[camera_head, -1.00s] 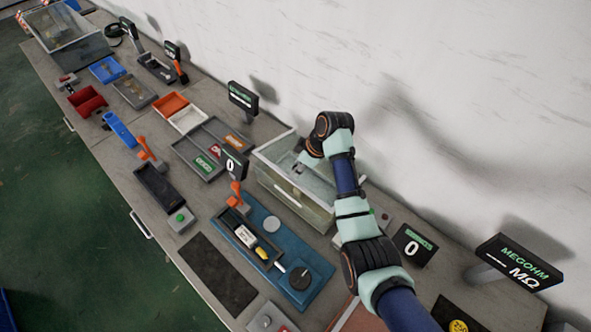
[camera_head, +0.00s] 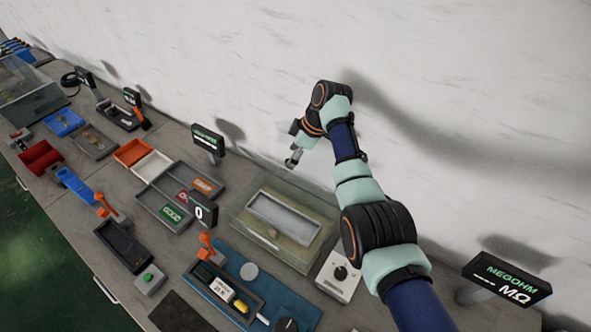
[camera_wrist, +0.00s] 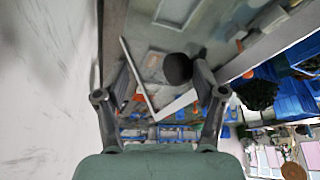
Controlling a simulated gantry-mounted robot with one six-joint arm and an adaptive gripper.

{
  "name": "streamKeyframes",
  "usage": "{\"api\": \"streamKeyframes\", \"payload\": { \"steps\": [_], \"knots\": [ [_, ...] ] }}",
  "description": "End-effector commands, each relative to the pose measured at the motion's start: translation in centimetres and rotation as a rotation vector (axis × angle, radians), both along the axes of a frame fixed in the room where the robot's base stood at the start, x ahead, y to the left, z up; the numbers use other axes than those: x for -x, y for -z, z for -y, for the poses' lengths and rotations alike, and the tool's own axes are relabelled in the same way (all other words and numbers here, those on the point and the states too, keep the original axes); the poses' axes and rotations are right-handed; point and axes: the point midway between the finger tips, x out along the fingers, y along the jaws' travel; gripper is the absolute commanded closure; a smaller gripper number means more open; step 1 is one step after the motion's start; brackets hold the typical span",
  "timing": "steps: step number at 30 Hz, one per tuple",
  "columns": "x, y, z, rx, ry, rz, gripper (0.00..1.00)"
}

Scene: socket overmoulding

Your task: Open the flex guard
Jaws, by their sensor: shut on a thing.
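The flex guard (camera_head: 268,249) is a clear-walled box at the middle of the bench in the head view. Its top looks open, and a grey framed tray (camera_head: 285,217) shows inside. My gripper (camera_head: 293,160) is above and behind the box, near the wall. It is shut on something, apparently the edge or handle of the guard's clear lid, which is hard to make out. In the wrist view my gripper (camera_wrist: 162,75) has its two fingers on either side of pale frame edges, with a dark round part (camera_wrist: 178,68) by the right finger.
A grey box with a black knob (camera_head: 339,274) stands right of the guard. A blue mat (camera_head: 290,298) with a dark tray lies in front. A divided grey tray (camera_head: 152,206) is to the left. The wall is close behind my gripper.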

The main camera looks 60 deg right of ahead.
Motion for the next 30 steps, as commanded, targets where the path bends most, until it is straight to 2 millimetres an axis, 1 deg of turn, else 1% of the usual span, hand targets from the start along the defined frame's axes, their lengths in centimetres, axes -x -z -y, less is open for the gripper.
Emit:
{"api": "streamKeyframes", "payload": {
  "steps": [1, 3, 7, 9, 11, 23, 24, 30],
  "knots": [
    [0.58, 2.25, 0.46, 0.000, 0.006, -0.023, 0.91],
    [0.40, 2.14, 0.69, 0.000, 0.000, -0.024, 0.89],
    [0.15, 1.96, 0.99, 0.000, -0.006, -0.024, 0.87],
    [0.02, 1.82, 1.09, 0.000, -0.008, -0.024, 0.94],
    [-0.04, 1.76, 1.11, 0.000, -0.009, -0.024, 0.97],
    [-0.22, 1.68, 1.02, -0.001, -0.012, -0.024, 1.00],
    [-0.22, 1.68, 1.01, -0.002, -0.012, -0.025, 0.42],
    [-0.15, 1.59, 1.04, -0.002, -0.011, -0.026, 0.42]
  ]
}}
